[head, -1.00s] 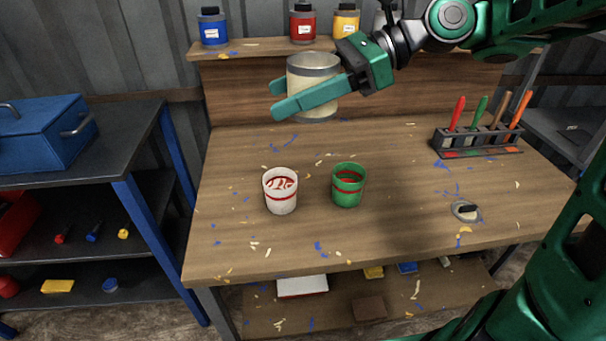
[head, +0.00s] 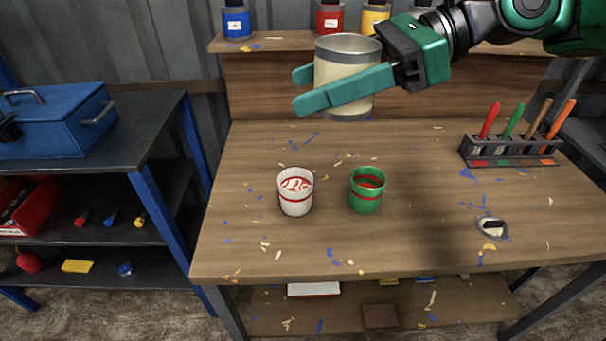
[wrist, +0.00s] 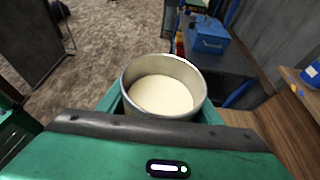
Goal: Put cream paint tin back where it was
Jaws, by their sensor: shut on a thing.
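The cream paint tin (head: 346,84) is upright between the fingers of my gripper (head: 310,88), held above the back of the workbench in the head view. My gripper is shut on it. In the wrist view the tin (wrist: 163,92) is open at the top, with a grey metal rim and pale cream paint inside. The tin hides part of the bench's back board and shelf edge.
A white cup (head: 295,192) and a green cup (head: 367,190) stand on the workbench (head: 250,240). A brush rack (head: 510,150) is at the right. A blue toolbox (head: 60,122) is at left.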

